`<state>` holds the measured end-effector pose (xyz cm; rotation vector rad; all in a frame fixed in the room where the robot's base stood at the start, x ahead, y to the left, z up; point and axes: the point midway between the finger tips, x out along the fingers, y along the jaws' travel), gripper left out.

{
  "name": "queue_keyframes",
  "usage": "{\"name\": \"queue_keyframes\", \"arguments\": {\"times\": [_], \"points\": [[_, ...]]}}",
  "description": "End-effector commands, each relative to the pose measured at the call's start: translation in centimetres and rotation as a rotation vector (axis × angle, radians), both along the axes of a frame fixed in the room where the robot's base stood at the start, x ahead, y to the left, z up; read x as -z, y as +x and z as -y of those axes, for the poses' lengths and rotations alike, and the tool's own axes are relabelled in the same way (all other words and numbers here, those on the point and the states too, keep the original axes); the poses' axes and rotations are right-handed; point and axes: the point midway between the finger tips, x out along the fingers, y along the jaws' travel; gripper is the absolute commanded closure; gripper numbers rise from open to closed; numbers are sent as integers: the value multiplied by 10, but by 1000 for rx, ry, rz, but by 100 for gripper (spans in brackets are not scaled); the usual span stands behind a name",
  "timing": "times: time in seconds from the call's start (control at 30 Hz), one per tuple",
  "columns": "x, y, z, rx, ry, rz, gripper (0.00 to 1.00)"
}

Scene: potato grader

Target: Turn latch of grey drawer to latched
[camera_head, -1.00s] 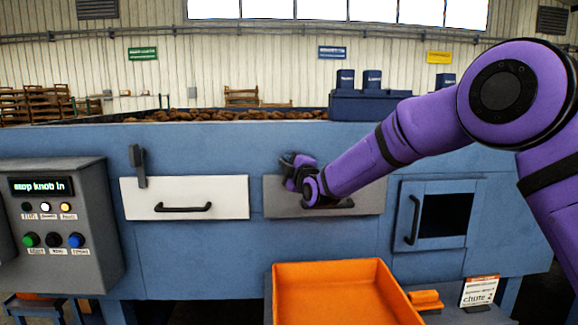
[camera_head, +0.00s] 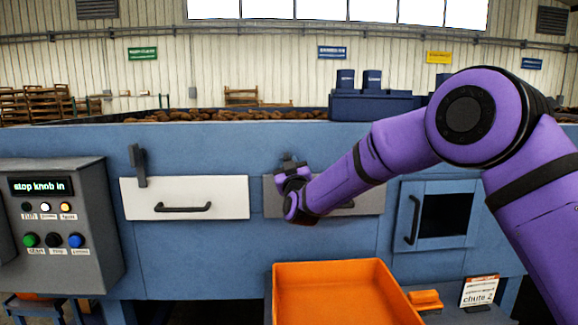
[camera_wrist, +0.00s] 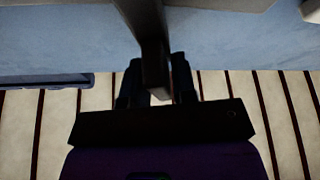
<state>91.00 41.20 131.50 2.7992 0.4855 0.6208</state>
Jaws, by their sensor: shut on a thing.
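The grey drawer (camera_head: 366,198) is closed in the blue machine front, with its handle partly hidden behind my arm. Its dark latch (camera_head: 287,157) is at the drawer's upper left edge, mostly hidden by my gripper (camera_head: 291,171) in the head view. In the wrist view the latch (camera_wrist: 153,62) is a dark bar running down between the two fingers of my gripper (camera_wrist: 156,85). The fingers are closed around it. The latch's exact angle is hard to tell in the head view.
A white drawer (camera_head: 228,190) with its own dark latch (camera_head: 138,165) is at the left. A control box (camera_head: 85,265) stands further left. An orange tray (camera_head: 345,290) sits below, and a small framed door (camera_head: 408,218) is at the right.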

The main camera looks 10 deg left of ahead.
Motion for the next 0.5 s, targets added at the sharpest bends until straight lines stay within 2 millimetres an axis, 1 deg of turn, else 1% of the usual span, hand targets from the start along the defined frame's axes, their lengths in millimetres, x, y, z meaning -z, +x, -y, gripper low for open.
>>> {"name": "queue_keyframes", "arguments": {"times": [0.2, 0.5], "points": [[1, 0, 0, 1, 149, -45, 100], [2, 0, 0, 1, 269, -82, 100]]}}
